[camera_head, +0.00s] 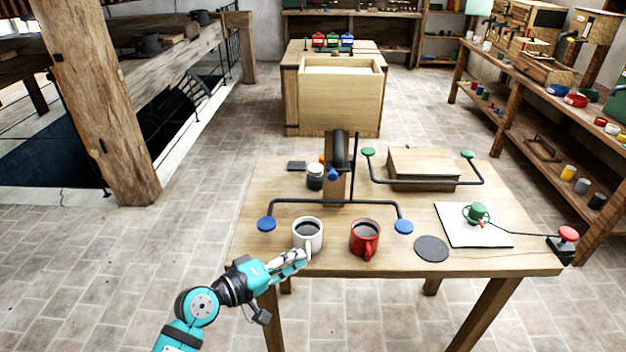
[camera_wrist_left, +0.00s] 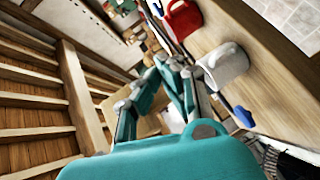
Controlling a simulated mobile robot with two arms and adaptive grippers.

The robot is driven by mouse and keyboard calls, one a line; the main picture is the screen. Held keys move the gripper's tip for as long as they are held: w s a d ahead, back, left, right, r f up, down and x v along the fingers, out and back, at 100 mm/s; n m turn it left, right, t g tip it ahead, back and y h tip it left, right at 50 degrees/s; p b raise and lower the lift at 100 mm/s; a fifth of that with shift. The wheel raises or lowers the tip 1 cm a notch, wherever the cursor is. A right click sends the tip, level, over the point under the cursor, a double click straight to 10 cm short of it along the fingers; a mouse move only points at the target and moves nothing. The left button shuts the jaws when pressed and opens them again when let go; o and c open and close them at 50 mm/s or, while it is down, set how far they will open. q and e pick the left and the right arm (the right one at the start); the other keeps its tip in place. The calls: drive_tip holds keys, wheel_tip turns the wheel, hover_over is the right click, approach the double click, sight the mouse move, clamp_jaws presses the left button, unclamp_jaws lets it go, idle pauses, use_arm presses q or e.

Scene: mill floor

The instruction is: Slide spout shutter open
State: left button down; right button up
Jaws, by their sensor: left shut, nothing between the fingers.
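A dark spout (camera_head: 338,148) stands on a wooden post at the table's back edge. My left gripper (camera_head: 303,257) is shut and empty at the table's front edge, just in front of the white mug (camera_head: 306,239). I cannot tell whether they touch. In the left wrist view the gripper (camera_wrist_left: 183,105) is beside the white mug (camera_wrist_left: 225,66). My right gripper is out of view.
A red mug (camera_head: 364,240) stands right of the white one. A black bar with blue discs (camera_head: 266,224) runs behind the mugs. A dark jar (camera_head: 315,177) stands left of the post. A wooden box (camera_head: 422,170) and white sheet (camera_head: 455,232) lie to the right.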

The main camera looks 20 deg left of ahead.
sight(332, 174)
use_arm(q)
drive_tip(key=w+a+r+n+t+y, duration=0.2)
drive_tip(key=w+a+r+n+t, duration=0.2)
drive_tip(key=w+a+r+n, duration=0.2)
drive_tip(key=shift+a+r+n+t, duration=0.25)
drive_tip(key=shift+a+n, duration=0.35)
drive_tip(key=shift+a, duration=0.45)
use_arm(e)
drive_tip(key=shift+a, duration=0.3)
use_arm(q)
drive_tip(key=shift+w, duration=0.1)
drive_tip(key=s+d+p+x, duration=0.1)
drive_tip(key=p+x, duration=0.3)
drive_tip(key=x, duration=0.8)
drive_tip(key=shift+w+d+r, duration=0.15)
drive_tip(key=shift+w+d, duration=0.2)
drive_tip(key=shift+d, duration=0.65)
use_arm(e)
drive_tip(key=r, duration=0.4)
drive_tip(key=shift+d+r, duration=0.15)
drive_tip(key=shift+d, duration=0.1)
